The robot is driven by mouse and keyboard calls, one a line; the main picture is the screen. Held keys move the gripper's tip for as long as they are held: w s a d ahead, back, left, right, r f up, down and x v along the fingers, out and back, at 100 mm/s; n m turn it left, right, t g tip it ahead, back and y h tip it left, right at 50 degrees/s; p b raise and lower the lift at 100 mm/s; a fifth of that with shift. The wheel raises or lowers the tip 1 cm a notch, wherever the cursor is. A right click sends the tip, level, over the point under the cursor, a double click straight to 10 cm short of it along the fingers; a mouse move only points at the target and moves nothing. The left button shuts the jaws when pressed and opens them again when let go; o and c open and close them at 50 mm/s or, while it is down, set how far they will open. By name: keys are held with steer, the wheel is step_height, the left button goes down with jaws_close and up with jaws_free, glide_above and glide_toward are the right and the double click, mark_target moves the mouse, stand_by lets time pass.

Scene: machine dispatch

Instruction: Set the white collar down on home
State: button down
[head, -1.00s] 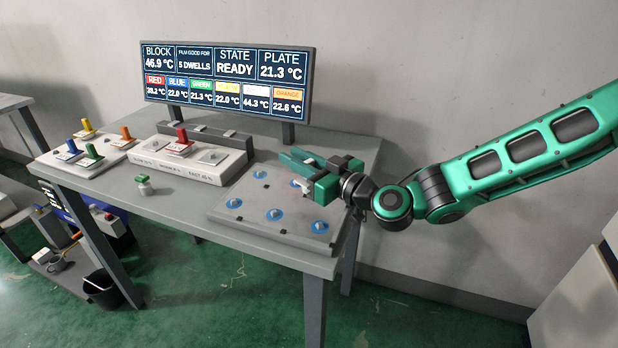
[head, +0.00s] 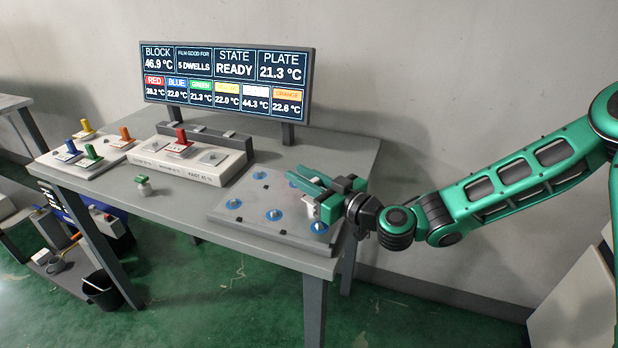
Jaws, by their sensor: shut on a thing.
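My gripper (head: 311,196) is over the right part of the grey plate (head: 245,229), shut on a small white piece, which I take to be the white collar (head: 309,209). The jaws cover much of the piece. The plate has several blue discs with small pale pegs. No label reading "home" is legible, so I cannot tell which place that is.
A display (head: 226,83) stands at the back. A pale block (head: 205,172) with a red-handled piece (head: 180,141) is left of the plate. A tray (head: 72,171) of coloured-handled pieces is far left.

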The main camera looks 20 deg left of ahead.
steer(key=shift+f, duration=0.1)
steer(key=c, duration=1.6)
jaws_free()
steer(key=shift+o, duration=0.2)
